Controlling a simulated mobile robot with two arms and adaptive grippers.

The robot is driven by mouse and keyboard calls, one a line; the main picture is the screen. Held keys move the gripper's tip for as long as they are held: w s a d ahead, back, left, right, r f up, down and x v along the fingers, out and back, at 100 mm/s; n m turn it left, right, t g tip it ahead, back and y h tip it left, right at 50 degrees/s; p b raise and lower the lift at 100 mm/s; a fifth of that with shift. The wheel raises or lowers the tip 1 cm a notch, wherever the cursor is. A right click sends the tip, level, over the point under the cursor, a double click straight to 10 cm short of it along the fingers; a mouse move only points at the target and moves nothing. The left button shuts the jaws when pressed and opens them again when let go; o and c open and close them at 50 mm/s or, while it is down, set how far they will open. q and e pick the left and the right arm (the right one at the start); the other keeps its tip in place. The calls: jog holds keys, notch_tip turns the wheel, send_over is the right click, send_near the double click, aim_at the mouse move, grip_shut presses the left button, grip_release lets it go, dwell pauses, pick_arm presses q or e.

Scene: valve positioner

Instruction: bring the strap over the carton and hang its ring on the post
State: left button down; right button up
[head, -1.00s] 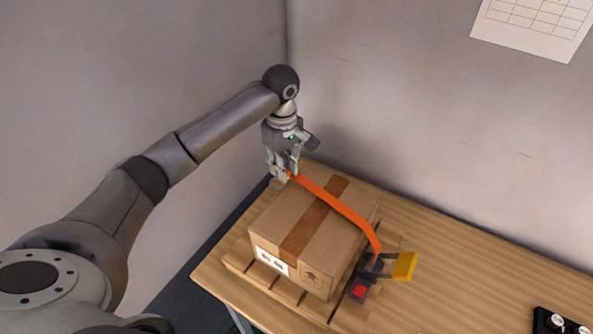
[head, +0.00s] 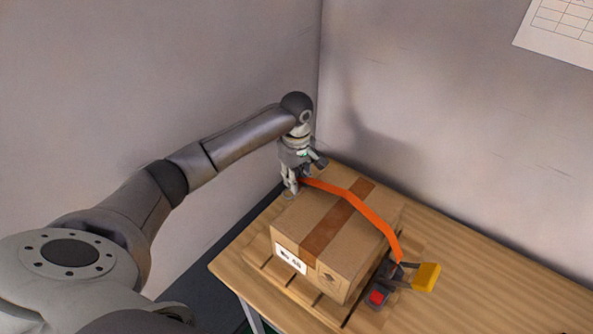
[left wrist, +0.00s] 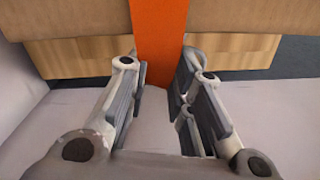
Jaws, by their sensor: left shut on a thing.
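The carton (head: 300,222) is a brown cardboard box with darker tape, standing on a wooden pallet (head: 283,286). The orange strap (head: 375,217) runs across its top from a ratchet (head: 383,287) at the right side to my left gripper. My left gripper (head: 292,187) is just beyond the carton's far left edge, pointing down, shut on the strap's end. In the left wrist view the strap (left wrist: 158,40) comes down between the fingers (left wrist: 160,88), with the carton (left wrist: 60,18) behind. I cannot make out the ring or the post. My right gripper is out of view.
The ratchet has a yellow handle (head: 426,277) and a red part (head: 377,297). The wooden table (head: 490,278) is clear to the right. Grey walls close in the corner behind and left of the carton, near my left arm.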

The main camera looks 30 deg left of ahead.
pick_arm(q)
jog(key=shift+f+b, duration=0.55)
jog(key=shift+f, duration=2.35)
jog(key=shift+p, duration=0.6)
jog(key=shift+p, duration=0.5)
jog(key=shift+f+b, duration=0.35)
jog(key=shift+f, duration=1)
jog(key=c, duration=1.2)
grip_release()
jog(key=shift+r, duration=0.15)
